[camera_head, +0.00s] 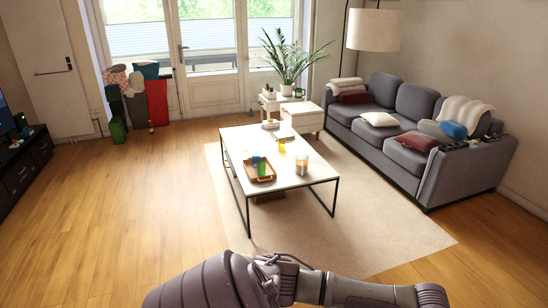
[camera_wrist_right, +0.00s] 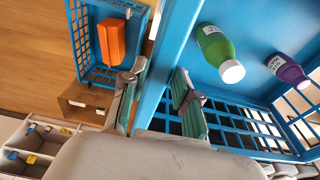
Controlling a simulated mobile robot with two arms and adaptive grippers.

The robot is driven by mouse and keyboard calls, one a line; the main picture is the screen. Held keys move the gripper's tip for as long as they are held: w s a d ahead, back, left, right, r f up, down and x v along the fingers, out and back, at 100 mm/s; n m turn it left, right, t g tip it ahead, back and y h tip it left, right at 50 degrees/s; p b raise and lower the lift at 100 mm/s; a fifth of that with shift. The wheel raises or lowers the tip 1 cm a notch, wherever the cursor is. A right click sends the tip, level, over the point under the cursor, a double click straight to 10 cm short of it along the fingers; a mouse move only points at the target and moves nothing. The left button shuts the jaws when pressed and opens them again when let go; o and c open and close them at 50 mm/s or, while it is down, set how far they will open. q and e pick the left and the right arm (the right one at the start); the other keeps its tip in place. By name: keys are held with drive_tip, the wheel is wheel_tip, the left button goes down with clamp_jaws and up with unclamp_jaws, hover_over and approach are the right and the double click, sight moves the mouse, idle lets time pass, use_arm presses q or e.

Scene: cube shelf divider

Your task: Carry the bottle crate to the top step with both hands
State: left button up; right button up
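In the right wrist view, a blue bottle crate (camera_wrist_right: 165,60) fills the right half. A green bottle (camera_wrist_right: 214,48) with a white cap and a purple bottle (camera_wrist_right: 287,70) lie or lean inside it, against its blue inside. My right gripper (camera_wrist_right: 158,90) has its two fingers apart, one on each side of the crate's wall edge. Small gaps seem to show beside the wall; firm contact cannot be made out. The head view shows one of my arm links at the bottom, but neither gripper, crate nor step. My left gripper is in neither view.
Another blue basket (camera_wrist_right: 83,45) holding an orange item (camera_wrist_right: 112,40) stands beyond a cardboard box (camera_wrist_right: 85,103) in the wrist view. A divided tray (camera_wrist_right: 35,140) is at lower left. The head view shows a coffee table (camera_head: 285,180), a grey sofa (camera_head: 410,155) and clear wooden floor at left.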

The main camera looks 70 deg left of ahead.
drive_tip(key=shift+s+r, duration=0.2)
drive_tip(key=shift+r, duration=0.95)
drive_tip(key=shift+s+r, duration=0.15)
drive_tip(key=shift+r, duration=1)
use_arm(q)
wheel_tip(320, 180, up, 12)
use_arm(e)
wheel_tip(320, 180, up, 12)
drive_tip(key=s, duration=0.1)
drive_tip(key=shift+s, duration=0.4)
drive_tip(key=shift+f, duration=0.1)
